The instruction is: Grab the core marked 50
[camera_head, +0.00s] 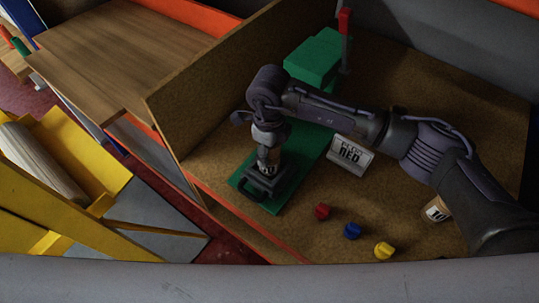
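My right arm reaches in from the right, and my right gripper (265,183) points down over the green base plate of a small press-like device. A small pale, brownish piece (266,156) with dark marks shows among the dark gripper parts; it may be a core, but its number is too small to read surely. I cannot tell whether the fingers are closed on it. Another core (436,209), pale with a dark "10", lies at the right beside my forearm. My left gripper is out of view.
The green device (315,60) with a red lever (345,22) stands behind. A sign reading "RED" (350,155) stands right of the gripper. Red (321,211), blue (352,231) and yellow (384,250) knobs lie in front. A brown partition (215,85) rises at left.

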